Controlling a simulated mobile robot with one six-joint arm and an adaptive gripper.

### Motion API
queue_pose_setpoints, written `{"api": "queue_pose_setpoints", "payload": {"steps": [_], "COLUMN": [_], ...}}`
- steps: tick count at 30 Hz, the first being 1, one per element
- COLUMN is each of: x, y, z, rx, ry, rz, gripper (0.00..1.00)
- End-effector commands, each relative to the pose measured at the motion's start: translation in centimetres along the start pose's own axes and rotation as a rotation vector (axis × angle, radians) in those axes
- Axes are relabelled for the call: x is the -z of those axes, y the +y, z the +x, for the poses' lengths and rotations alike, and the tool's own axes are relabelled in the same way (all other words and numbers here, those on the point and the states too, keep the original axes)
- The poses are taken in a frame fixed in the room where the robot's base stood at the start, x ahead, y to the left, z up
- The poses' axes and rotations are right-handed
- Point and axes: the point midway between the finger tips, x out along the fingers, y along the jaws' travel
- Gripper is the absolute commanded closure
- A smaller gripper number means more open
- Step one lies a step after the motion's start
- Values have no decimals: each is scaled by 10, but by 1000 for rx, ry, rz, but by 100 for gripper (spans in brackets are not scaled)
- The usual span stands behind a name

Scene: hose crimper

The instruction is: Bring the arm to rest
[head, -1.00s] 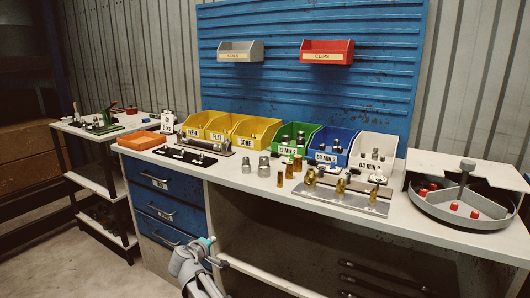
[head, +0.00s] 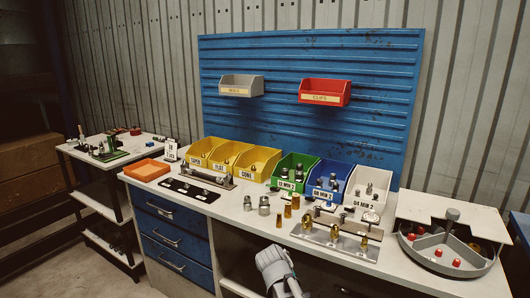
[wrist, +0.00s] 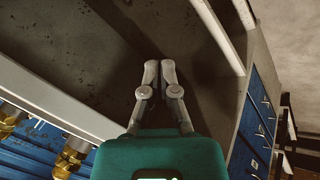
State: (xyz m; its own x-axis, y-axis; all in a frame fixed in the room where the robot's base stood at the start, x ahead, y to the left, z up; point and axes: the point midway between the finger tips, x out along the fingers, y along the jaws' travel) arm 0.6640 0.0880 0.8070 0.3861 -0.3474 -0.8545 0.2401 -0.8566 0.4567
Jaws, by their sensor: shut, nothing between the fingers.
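My gripper (wrist: 159,72) shows in the wrist view with its two grey fingers close together and nothing between them. It points toward the dark space under the workbench (head: 400,265). In the head view only part of my arm shows, at the bottom centre in front of the bench; the fingers are not visible there. Brass fittings (wrist: 72,155) on the bench show at the lower left of the wrist view, apart from my gripper.
Blue drawers (head: 172,237) stand left of the open space under the bench. The bench top carries yellow bins (head: 257,163), green, blue and white bins, a metal plate (head: 340,246) with brass fittings, and a round grey tray (head: 445,262). A side table (head: 120,152) stands left.

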Motion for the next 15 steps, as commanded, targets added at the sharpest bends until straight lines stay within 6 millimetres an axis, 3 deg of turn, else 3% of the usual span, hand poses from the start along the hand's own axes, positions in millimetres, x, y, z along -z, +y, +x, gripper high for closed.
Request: {"api": "queue_pose_setpoints", "payload": {"steps": [1, 3, 15], "x": [-9, -22, -86], "y": [14, 25, 75], "z": [-13, -20, -74], "rx": [23, 59, 280], "ry": [-26, -63, -246], "rz": [25, 58, 235], "gripper": [100, 100, 100]}}
